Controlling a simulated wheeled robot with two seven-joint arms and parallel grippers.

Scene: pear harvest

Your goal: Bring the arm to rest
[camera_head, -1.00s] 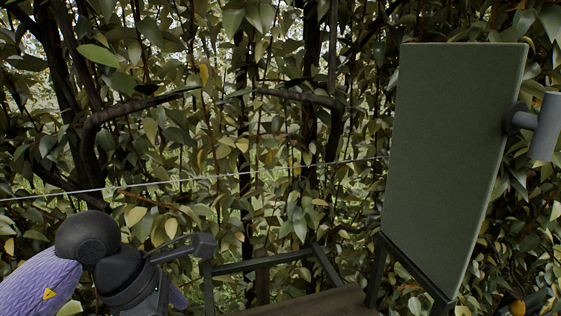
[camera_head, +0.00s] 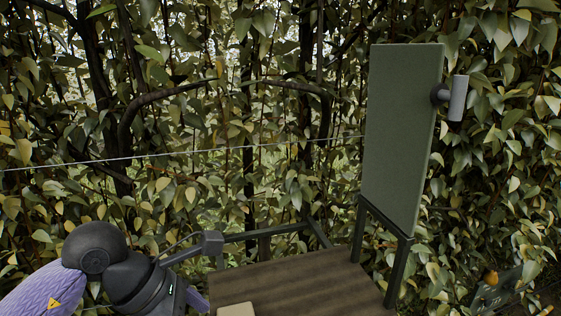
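My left arm (camera_head: 105,260) comes in at the lower left, with a purple sleeve and black joints. It is bent, and a second purple part shows just right of the black joint. The arm's fingers are not in view, so I cannot see whether that gripper is open or holds anything. My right arm and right gripper are not in view.
A brown board (camera_head: 300,280) on a dark metal frame lies at the lower middle. An upright green panel (camera_head: 400,135) with a grey cylinder (camera_head: 457,98) stands at its right. A wire crosses dense foliage. An orange-yellow fruit (camera_head: 491,278) shows at the lower right.

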